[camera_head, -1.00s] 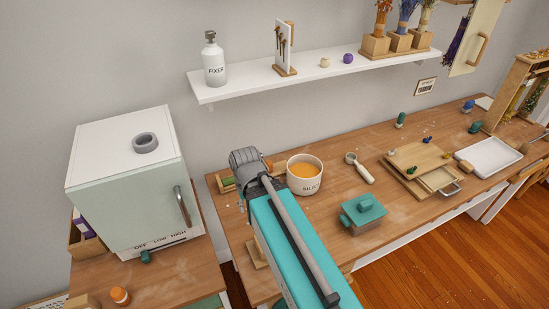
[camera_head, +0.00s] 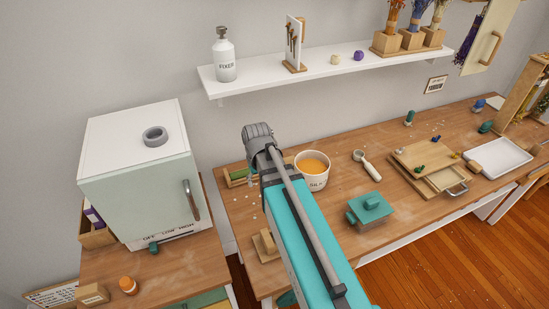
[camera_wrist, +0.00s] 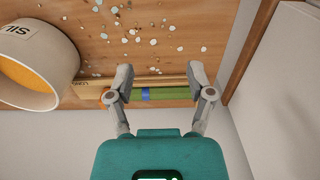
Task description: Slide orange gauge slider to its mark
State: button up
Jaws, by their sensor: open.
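The gauge (camera_head: 238,176), a long wooden piece with a green strip, lies at the back edge of the bench by the wall. In the wrist view the gauge (camera_wrist: 172,92) runs across the picture, with a blue band (camera_wrist: 145,95) on its green strip. My gripper (camera_wrist: 158,78) is open and empty. Its fingers are apart along the gauge's length, one on each side of the blue band; I cannot tell whether they touch it. In the head view my gripper (camera_head: 258,138) covers part of the gauge.
A white pot of orange liquid (camera_head: 312,170) stands close right of my arm; the pot (camera_wrist: 42,62) is left in the wrist view. A teal lidded box (camera_head: 370,210) stands nearer the front. The pale green oven (camera_head: 140,200) stands left. Pale chips (camera_wrist: 150,30) dot the bench.

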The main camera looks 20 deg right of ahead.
jog(key=w+d+r+p, duration=0.2)
jog(key=w+d+r, duration=0.1)
jog(key=w+d, duration=0.9)
jog(key=w, duration=0.3)
jog(key=shift+w+d+p, duration=0.35)
jog(key=shift+d+p, duration=0.05)
notch_tip(320, 180, down, 12)
jog(key=b, duration=1.2)
jog(key=shift+r, duration=0.1)
grip_shut()
